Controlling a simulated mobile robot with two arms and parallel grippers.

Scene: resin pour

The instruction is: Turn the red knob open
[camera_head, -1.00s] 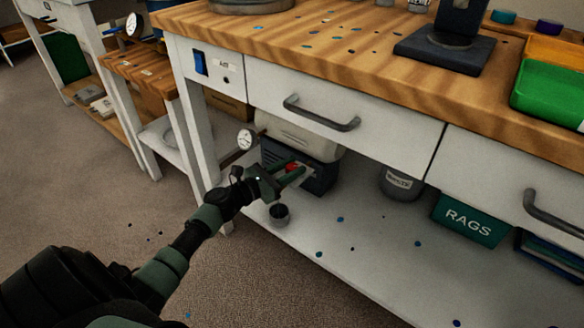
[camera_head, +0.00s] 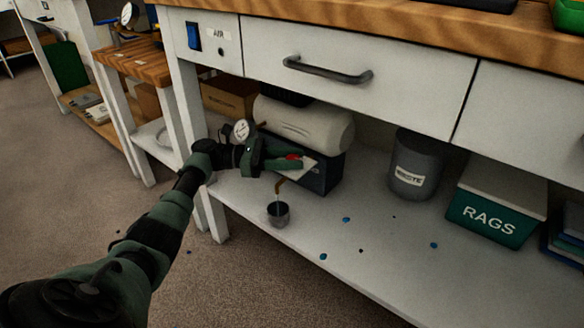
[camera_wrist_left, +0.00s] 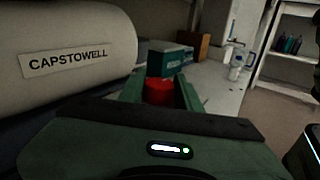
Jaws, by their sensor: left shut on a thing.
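The red knob (camera_head: 293,157) is on the front of a dark unit (camera_head: 322,177) under a pale tank, on the bench's lower shelf. My left gripper (camera_head: 288,163) reaches it from the left and is shut on it. In the left wrist view the red knob (camera_wrist_left: 160,91) sits between the two green fingers, which hide its sides. A brownish spout (camera_head: 280,186) points down below the gripper. A small dark cup (camera_head: 278,214) stands under it, with a thin pale line between spout and cup. My right gripper is out of view.
The pale tank (camera_head: 305,125) and a round gauge (camera_head: 242,131) are close to my gripper. A grey waste bin (camera_head: 413,165) and a green rags box (camera_head: 492,215) stand to the right. The drawer front (camera_head: 350,60) overhangs the shelf. The shelf's front is mostly clear.

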